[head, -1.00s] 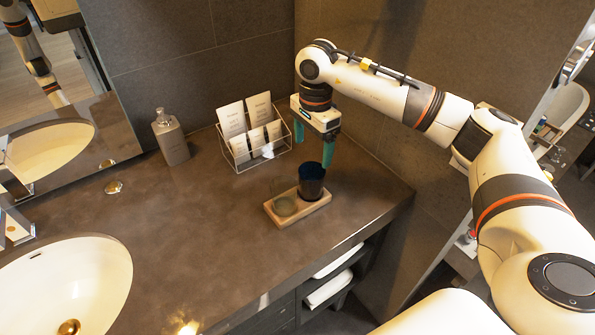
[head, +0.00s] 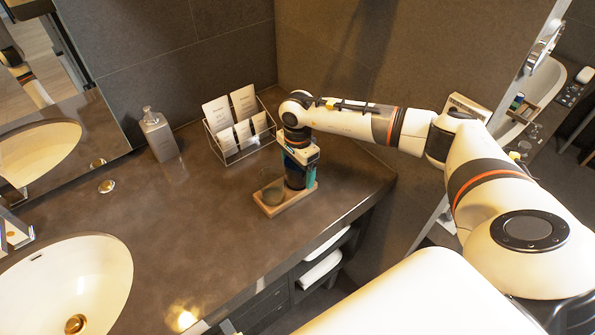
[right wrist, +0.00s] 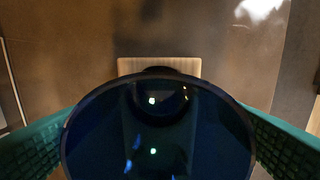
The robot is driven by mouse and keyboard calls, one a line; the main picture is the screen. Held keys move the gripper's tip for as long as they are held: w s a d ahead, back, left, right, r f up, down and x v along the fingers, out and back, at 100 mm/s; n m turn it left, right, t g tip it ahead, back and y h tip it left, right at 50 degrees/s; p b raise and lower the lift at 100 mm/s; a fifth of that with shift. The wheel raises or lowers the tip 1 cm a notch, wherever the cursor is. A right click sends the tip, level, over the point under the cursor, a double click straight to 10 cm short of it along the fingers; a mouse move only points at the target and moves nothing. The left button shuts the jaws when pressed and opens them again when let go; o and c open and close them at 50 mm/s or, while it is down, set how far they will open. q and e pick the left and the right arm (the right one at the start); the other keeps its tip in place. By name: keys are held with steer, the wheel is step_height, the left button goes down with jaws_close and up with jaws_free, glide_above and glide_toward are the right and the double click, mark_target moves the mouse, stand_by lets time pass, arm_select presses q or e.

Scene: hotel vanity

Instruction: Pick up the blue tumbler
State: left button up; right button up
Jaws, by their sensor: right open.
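The dark blue tumbler (head: 295,179) stands upright on a small wooden tray (head: 288,204) near the counter's right edge. My right gripper (head: 297,172) is lowered over it, pointing down. In the right wrist view the tumbler (right wrist: 155,135) fills the lower middle, with a green finger on each side. The fingers are open around it; whether they touch its wall I cannot tell. The arm hides part of the tumbler in the head view. My left gripper is not in view.
A clear glass (head: 272,192) stands on the tray, left of the tumbler. A wire rack of cards (head: 238,128) stands behind, and a soap dispenser (head: 159,136) at back left. The sink (head: 75,285) is at front left. The middle of the counter is clear.

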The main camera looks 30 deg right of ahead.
steer(key=shift+f, duration=0.15)
steer(key=c, duration=1.2)
steer(key=shift+o, duration=0.2)
steer(key=shift+w, duration=0.1)
